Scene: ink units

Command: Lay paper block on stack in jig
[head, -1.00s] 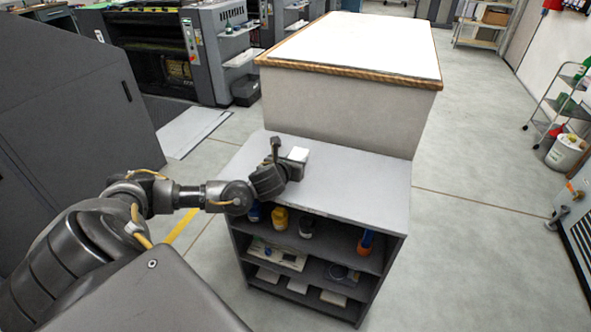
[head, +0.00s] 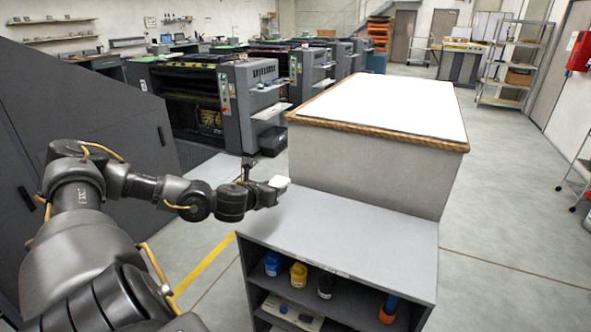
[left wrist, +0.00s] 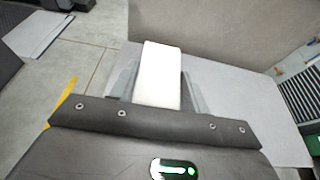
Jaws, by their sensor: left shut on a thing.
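My left gripper (head: 272,186) is shut on a small white paper block (head: 279,182). It holds the block over the back left part of the grey shelf top (head: 350,235). In the left wrist view the block (left wrist: 160,75) sits between the two fingers, its long side pointing away from the wrist. No jig or stack can be made out in any view. My right gripper is out of view.
Behind the shelf top stands a large block-like table (head: 370,165) with a white top and wooden edge. Blue, yellow and black bottles (head: 298,275) stand on the shelf below. Grey printing presses (head: 220,110) line the back left. The grey top is otherwise clear.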

